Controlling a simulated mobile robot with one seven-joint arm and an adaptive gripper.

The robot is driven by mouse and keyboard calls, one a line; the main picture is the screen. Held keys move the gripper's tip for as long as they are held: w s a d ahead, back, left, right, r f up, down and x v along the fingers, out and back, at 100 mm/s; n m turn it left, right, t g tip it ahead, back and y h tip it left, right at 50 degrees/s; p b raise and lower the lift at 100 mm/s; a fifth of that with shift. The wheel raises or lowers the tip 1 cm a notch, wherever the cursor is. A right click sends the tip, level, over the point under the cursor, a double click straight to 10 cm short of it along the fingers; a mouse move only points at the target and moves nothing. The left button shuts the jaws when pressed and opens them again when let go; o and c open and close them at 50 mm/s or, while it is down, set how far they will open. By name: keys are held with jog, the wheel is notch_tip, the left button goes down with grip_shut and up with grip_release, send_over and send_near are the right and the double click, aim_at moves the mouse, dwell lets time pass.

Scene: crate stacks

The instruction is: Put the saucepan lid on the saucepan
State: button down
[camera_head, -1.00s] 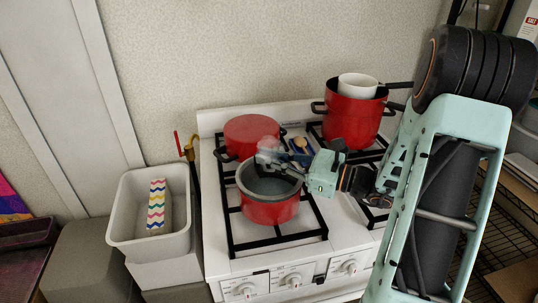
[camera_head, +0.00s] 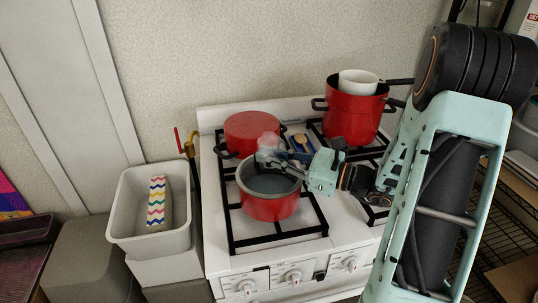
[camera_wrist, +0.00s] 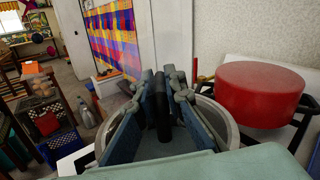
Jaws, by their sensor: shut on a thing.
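The red saucepan (camera_head: 270,207) with a grey inside stands on the front left burner of the stove. My gripper (camera_head: 263,158) is above the back part of its rim. The wrist view shows my gripper (camera_wrist: 163,105) shut on an upright black piece, which looks like the lid's handle. A pale, see-through patch (camera_head: 268,141) beside the fingertips looks like part of the glass saucepan lid. Most of the lid is hidden or hard to make out. A grey rim (camera_wrist: 228,122) curves below the fingers. I cannot tell whether lid and pan touch.
A red pot (camera_head: 252,130) with a flat red top stands close behind. A taller red pot (camera_head: 352,117) holding a white pan (camera_head: 357,84) is at the back right. A wooden spoon (camera_head: 301,141) lies between them. A grey bin (camera_head: 122,228) stands left of the stove (camera_head: 220,258).

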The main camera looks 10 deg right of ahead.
jog(key=shift+f, duration=0.25)
dwell(0.6)
jog(key=c, duration=1.9)
grip_release()
jog(key=shift+d, duration=0.1)
